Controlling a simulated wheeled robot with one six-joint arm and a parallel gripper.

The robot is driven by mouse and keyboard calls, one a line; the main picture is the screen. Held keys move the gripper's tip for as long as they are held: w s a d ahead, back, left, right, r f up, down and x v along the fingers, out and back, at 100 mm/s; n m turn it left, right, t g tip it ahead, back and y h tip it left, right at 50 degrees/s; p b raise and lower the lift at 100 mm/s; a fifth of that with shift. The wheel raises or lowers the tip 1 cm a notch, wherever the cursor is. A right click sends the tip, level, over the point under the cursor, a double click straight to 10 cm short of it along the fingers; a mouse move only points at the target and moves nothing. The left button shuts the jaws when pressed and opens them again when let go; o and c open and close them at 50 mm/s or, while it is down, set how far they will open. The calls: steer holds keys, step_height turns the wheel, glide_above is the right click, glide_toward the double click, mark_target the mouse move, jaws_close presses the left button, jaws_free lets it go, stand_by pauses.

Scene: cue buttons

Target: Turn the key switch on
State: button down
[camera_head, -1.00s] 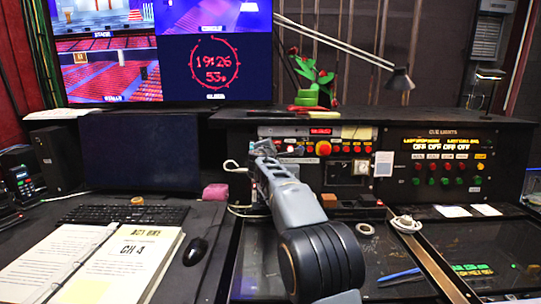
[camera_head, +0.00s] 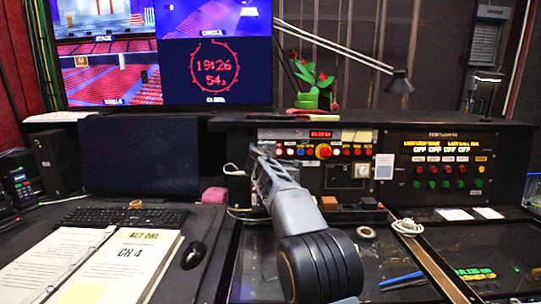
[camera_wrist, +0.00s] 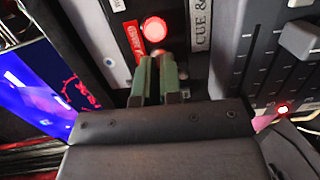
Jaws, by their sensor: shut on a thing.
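In the wrist view, my gripper (camera_wrist: 157,66) has its two green fingers close together against the dark upright panel. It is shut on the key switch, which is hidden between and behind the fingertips. A round red lamp (camera_wrist: 154,30) glows just above the fingertips, beside a red label (camera_wrist: 132,40) with white lettering. In the head view, my gripper (camera_head: 256,160) is at the left end of the button panel (camera_head: 343,177); the arm hides that end, so the key and fingers cannot be made out there.
A large red mushroom button (camera_head: 323,151) and a row of lit small buttons lie right of my gripper. A desk lamp (camera_head: 399,82) arches above the console. In the wrist view, faders (camera_wrist: 299,41) stand at right.

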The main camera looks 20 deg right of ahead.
steer(key=shift+f, duration=0.1)
steer(key=c, duration=1.3)
jaws_free()
steer(key=b+v, duration=0.3)
steer(key=v, duration=1)
steer(key=shift+s+a, duration=0.25)
steer(key=shift+s, duration=0.1)
